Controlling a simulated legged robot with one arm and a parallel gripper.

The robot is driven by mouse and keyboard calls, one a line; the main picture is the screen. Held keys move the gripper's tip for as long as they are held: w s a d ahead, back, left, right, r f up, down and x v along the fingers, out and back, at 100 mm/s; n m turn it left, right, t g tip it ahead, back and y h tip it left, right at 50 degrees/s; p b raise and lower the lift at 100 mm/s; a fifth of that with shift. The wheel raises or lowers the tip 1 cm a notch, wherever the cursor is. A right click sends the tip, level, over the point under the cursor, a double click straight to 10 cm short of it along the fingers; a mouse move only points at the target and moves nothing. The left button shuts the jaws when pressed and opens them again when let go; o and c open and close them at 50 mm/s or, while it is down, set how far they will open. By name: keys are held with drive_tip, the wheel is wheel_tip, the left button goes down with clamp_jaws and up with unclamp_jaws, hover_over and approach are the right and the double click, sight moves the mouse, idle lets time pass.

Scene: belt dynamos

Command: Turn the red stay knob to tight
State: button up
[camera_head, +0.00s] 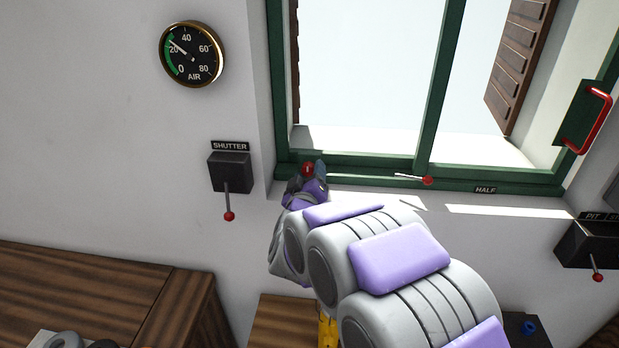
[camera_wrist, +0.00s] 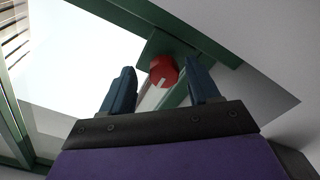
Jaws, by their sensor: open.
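The red stay knob (camera_wrist: 163,70) sits on a green plate at the corner of the window frame, with a pale pointer line on its face. It also shows in the head view (camera_head: 308,169), small and partly hidden by my gripper. My gripper (camera_wrist: 160,88) is open, with one blue-grey finger on each side of the knob in the wrist view. I cannot tell whether either finger touches it. In the head view my gripper (camera_head: 307,178) is at the lower left corner of the window. Any labels around the knob are hidden or too small to read.
A SHUTTER lever box (camera_head: 230,172) is left of my gripper. An air gauge (camera_head: 192,54) is above. A wooden cabinet (camera_head: 90,290) stands lower left.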

drive_tip(key=shift+w+a+f, duration=0.1)
drive_tip(key=shift+w+a, duration=0.1)
drive_tip(key=shift+a, duration=0.5)
drive_tip(key=shift+d, duration=0.6)
drive_tip(key=c, duration=0.4)
drive_tip(key=shift+a, duration=0.15)
drive_tip(key=c, duration=0.6)
drive_tip(key=shift+c, duration=0.2)
